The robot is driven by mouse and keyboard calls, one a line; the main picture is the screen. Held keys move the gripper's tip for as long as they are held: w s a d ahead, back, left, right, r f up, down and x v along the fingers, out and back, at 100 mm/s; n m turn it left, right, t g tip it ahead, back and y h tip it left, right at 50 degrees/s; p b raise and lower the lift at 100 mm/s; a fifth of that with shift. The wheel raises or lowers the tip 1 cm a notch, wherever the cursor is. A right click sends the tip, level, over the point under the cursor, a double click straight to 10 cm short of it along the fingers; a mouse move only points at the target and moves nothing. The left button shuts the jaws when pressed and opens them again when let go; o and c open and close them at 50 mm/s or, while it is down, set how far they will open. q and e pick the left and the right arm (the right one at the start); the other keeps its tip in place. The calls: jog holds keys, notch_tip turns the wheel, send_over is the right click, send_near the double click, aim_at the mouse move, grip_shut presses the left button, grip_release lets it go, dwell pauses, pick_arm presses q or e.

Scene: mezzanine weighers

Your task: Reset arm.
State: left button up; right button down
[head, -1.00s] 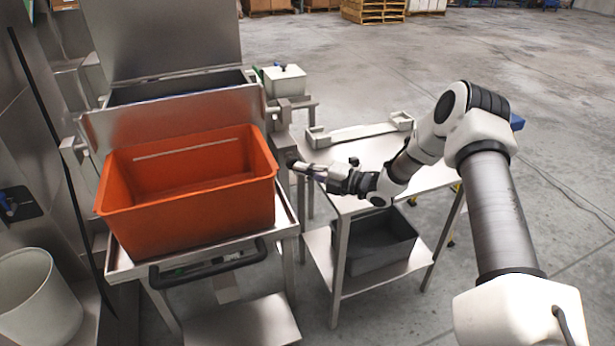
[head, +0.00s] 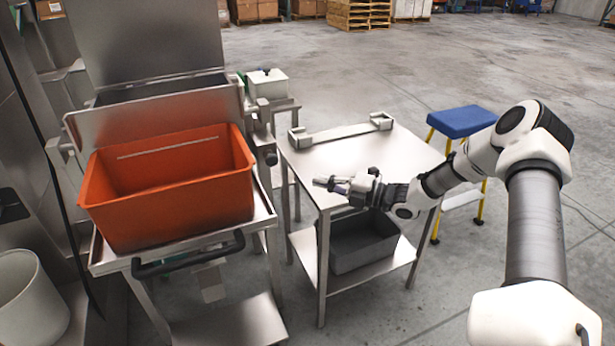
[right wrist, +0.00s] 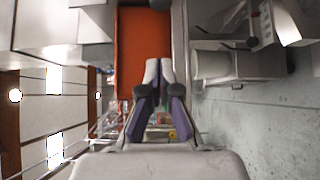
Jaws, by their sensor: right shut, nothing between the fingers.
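My right gripper (head: 326,184) is shut and empty. In the head view it points left, above the front left part of the steel side table (head: 345,154). It is to the right of the orange bin (head: 172,205) and apart from it. In the right wrist view the two fingers (right wrist: 158,70) meet in front of the orange bin (right wrist: 142,45). The right arm reaches in from the right edge of the head view. My left gripper is not in view.
The orange bin sits on a steel stand with a black handle (head: 190,256). A grey bin (head: 362,247) is on the side table's lower shelf. A blue-topped step stool (head: 462,121) stands behind my right arm. A pale bucket (head: 30,300) is at lower left. Open floor lies beyond.

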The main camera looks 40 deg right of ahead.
jog(key=shift+w+f, duration=0.1)
jog(key=shift+f, duration=0.1)
dwell(0.4)
